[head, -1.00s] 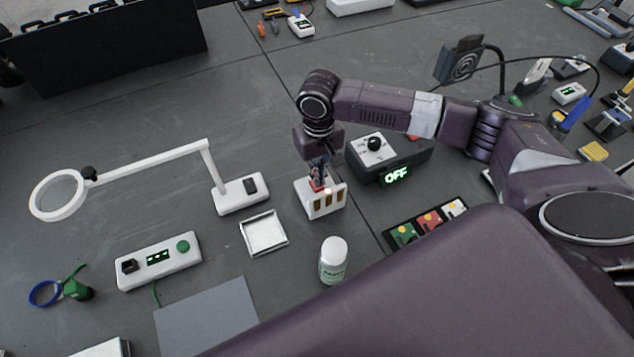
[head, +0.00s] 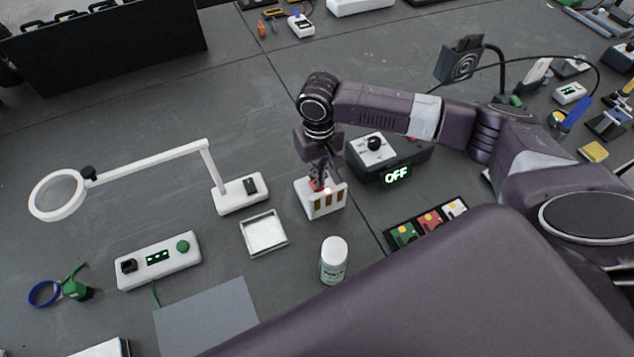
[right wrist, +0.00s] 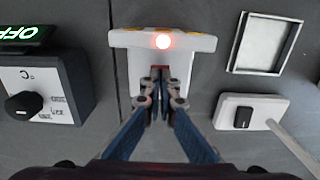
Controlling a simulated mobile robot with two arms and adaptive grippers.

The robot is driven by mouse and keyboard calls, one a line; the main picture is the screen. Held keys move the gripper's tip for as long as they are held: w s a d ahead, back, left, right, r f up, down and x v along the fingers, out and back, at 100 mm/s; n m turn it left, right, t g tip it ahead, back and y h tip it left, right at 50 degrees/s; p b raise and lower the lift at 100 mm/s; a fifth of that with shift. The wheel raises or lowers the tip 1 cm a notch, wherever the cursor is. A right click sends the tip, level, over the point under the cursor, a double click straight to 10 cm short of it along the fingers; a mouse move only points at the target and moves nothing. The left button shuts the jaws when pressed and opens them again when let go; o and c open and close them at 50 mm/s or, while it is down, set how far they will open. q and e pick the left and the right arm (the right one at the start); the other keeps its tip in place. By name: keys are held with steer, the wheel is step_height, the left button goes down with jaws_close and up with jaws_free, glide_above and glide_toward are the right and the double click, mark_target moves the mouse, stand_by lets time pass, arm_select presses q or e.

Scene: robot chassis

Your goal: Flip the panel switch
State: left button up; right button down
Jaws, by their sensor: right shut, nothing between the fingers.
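A white panel unit (head: 326,203) with yellow slots on its front stands mid-table, under my right gripper (head: 319,179). A bit of red, probably the switch, shows at the fingertips (head: 317,184). The fingers hide most of it, so its position and whether they touch it cannot be told. My left gripper is not in view.
A black-and-white dial box (head: 372,148) with an "OFF" display stands close on the right. A magnifier lamp base (head: 235,198) and a square white tray (head: 251,246) lie left. A white bottle (head: 333,262) stands in front. Bare table lies behind the panel.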

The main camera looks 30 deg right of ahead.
steer(key=shift+f, duration=0.9)
steer(key=shift+s+r, duration=0.1)
stand_by(0.3)
steer(key=shift+r+p, duration=0.7)
steer(key=shift+p, duration=0.2)
step_height(320, 180, up, 6)
steer(key=p, duration=0.7)
steer(key=shift+f, duration=0.3)
